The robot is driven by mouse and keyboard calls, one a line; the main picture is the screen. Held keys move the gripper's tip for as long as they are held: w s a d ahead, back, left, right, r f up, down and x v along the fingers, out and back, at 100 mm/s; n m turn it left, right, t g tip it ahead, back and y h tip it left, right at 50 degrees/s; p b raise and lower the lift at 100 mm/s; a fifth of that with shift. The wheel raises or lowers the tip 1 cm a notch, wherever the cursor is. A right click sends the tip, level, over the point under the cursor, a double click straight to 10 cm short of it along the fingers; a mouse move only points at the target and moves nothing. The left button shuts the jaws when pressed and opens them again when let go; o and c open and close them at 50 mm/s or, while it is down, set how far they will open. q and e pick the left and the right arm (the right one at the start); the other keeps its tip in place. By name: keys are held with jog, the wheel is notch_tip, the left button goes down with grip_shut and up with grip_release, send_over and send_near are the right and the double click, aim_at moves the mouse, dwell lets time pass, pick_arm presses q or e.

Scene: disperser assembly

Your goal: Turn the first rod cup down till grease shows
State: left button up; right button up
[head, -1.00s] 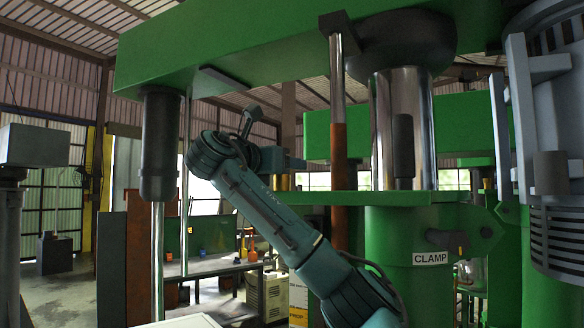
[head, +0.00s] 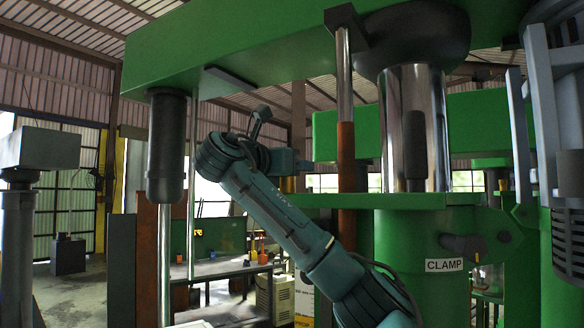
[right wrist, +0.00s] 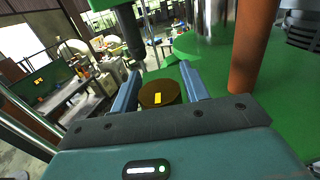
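My right arm reaches up and to the left in the head view, with the right gripper (head: 290,161) at its far end beside the green machine. In the right wrist view its two blue fingers (right wrist: 160,90) stand apart. A round brownish-brass cup (right wrist: 171,97) with a yellow mark on top lies between them, with a narrow gap showing at the right finger. Whether the left finger touches it I cannot tell. A small brass-coloured part (head: 288,184) shows just below the gripper in the head view. No grease is visible. My left gripper is not in view.
An orange-brown column (right wrist: 254,45) stands close right of the gripper, and a dark hanging cylinder (right wrist: 131,32) is beyond it. The green machine deck (right wrist: 222,58) spreads behind. A workbench (head: 225,268) stands at the back left; open floor shows at the far left.

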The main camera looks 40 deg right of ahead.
jog(key=c, duration=0.6)
jog(key=shift+s+m+g, duration=0.2)
jog(key=shift+m+g, duration=0.95)
jog(key=shift+g, duration=0.65)
jog(key=shift+s+m+g, duration=0.15)
jog(key=shift+m+g, duration=1)
jog(key=shift+g, duration=0.65)
jog(key=shift+c, duration=0.2)
jog(key=o, duration=1)
